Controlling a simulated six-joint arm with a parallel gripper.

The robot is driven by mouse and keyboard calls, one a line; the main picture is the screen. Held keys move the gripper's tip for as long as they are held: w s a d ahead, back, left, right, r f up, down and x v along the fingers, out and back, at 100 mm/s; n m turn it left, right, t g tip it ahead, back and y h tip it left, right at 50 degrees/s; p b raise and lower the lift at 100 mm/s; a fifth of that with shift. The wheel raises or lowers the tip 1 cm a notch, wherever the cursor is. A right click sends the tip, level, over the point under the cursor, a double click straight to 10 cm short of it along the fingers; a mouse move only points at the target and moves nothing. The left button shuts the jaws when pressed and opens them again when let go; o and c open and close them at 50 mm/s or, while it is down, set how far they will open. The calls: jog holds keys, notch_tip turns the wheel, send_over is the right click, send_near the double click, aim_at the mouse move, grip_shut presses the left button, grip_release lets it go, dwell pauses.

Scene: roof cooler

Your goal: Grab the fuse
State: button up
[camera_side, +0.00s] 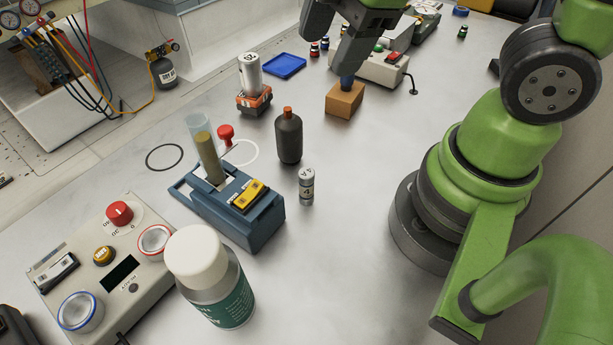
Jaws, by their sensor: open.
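No part is plainly marked as the fuse. A small silver-and-white cylinder with a printed label (306,187) stands upright on the bench near the middle and may be the fuse. A larger pale cylinder (249,75) stands in an orange and dark base further back. My gripper (330,53) is at the top centre, open, with its dark fingers apart. It is well behind and above the small cylinder, over a tan block (344,102). A small blue piece (346,82) shows between one finger and the block; I cannot tell whether it touches the finger.
A dark bottle with an orange cap (289,138) stands just behind the small cylinder. A blue fixture (240,217) and a white-capped bottle (209,278) are at its left. A control box (380,67) and a blue tray (284,66) are at the back. The bench right of the small cylinder is clear.

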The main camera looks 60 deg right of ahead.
notch_tip(320, 180, down, 5)
jog(key=w+a+n+g, duration=0.1)
jog(key=a+n+g, duration=0.1)
jog(key=n, duration=0.6)
jog(key=n+g+h, duration=0.1)
jog(key=n, duration=0.8)
send_over(306, 172)
jog(key=f, duration=0.5)
jog(key=shift+d+f, duration=0.4)
jog(key=shift+f+n, duration=0.35)
jog(key=shift+n, duration=0.05)
notch_tip(306, 172, down, 3)
jog(key=shift+f, duration=0.15)
jog(key=shift+a+f, duration=0.2)
jog(key=shift+f, duration=1.35)
jog(key=shift+a+f, duration=0.2)
jog(key=shift+f, duration=1.3)
jog(key=shift+c, duration=0.2)
jog(key=c, duration=1)
